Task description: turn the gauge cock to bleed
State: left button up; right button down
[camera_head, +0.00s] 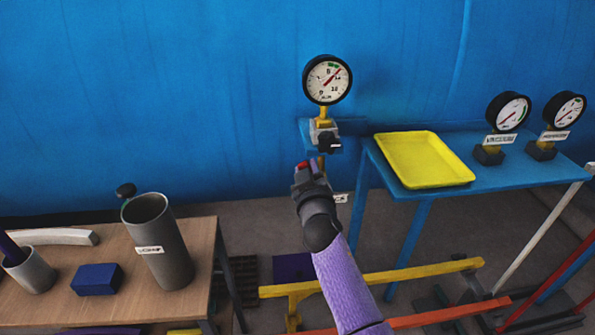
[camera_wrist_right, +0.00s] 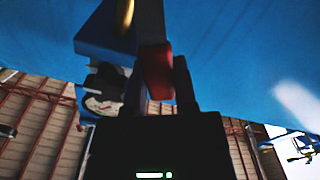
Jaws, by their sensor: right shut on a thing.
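The pressure gauge (camera_head: 327,80) with a white dial stands against the blue wall in the head view. Its needle points to the upper right. Under it a short yellow pipe (camera_head: 323,114) leads to the grey and black gauge cock (camera_head: 324,134). My right gripper (camera_head: 311,170) is just below the cock, shut on a small red part that looks like the cock's handle. The red handle (camera_wrist_right: 157,72) shows between the dark fingers in the right wrist view. The gripper hides much of the handle, and I cannot read its exact angle. My left gripper is not in view.
A blue table (camera_head: 485,168) at the right carries a yellow tray (camera_head: 463,182) and two more gauges, one the vacuum gauge (camera_head: 508,111). A wooden table (camera_head: 205,240) at the left holds a grey cylinder (camera_head: 160,245) and a blue block (camera_head: 97,279). A yellow rail (camera_head: 380,278) runs low in front.

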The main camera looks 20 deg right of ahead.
pick_arm(q)
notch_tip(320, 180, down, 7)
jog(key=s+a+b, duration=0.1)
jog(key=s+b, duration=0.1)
jog(key=b, duration=0.5)
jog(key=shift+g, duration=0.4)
pick_arm(e)
jog(key=w+a+f+n, duration=0.1)
jog(key=a+f+n, duration=0.3)
jog(key=f+n, duration=0.4)
jog(key=n, duration=0.4)
jog(key=shift+w+a, duration=0.15)
jog(key=shift+a, duration=0.1)
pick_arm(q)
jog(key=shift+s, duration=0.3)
